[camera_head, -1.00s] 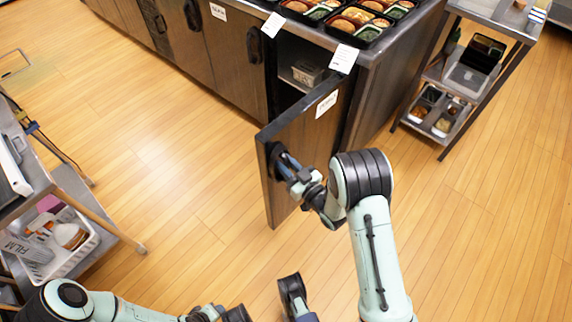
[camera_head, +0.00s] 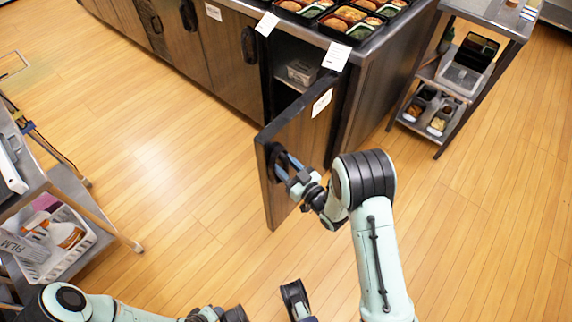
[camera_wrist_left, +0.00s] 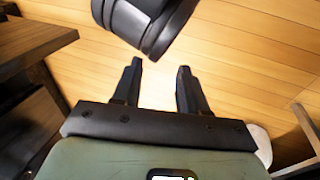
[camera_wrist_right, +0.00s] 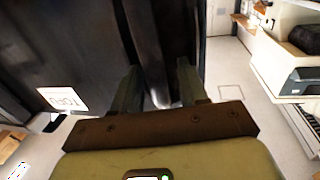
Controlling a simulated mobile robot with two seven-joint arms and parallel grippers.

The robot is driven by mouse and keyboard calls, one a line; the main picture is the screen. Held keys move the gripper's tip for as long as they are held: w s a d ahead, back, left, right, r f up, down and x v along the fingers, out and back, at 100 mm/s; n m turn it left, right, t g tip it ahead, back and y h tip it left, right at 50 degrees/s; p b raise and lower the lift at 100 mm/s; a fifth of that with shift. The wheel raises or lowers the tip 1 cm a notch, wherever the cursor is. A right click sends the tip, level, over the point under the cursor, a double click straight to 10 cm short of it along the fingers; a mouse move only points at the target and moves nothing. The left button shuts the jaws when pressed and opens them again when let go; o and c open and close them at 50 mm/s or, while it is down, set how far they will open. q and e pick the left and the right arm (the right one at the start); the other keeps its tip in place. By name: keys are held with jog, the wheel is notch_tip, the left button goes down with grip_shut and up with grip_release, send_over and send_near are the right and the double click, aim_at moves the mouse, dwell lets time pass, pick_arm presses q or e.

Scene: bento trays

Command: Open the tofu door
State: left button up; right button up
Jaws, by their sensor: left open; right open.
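The cabinet door (camera_head: 300,130) stands swung out from the counter, with a small white label (camera_head: 322,102) near its upper edge. My right gripper (camera_head: 284,165) is at the dark handle (camera_head: 276,160) near the door's free edge, with its fingers open around or beside it; I cannot tell whether they touch. In the right wrist view the handle (camera_wrist_right: 150,60) runs between the open fingers (camera_wrist_right: 160,88). My left gripper (camera_wrist_left: 160,85) is open and empty, low over the floor, away from the door.
Inside the open cabinet sits a pale box (camera_head: 302,72). Bento trays (camera_head: 350,22) stand on the counter above. A metal cart (camera_head: 462,85) is at the right, and a cart with a white basket (camera_head: 75,252) is at the left. The floor left of the door is clear.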

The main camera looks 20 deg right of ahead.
jog(key=shift+d, duration=0.1)
pick_arm(q)
jog(key=shift+s+d+r+p, duration=0.3)
jog(key=shift+s+r+p, duration=0.1)
jog(key=shift+s, duration=0.2)
pick_arm(e)
jog(key=v, duration=1.3)
jog(key=shift+s, duration=0.2)
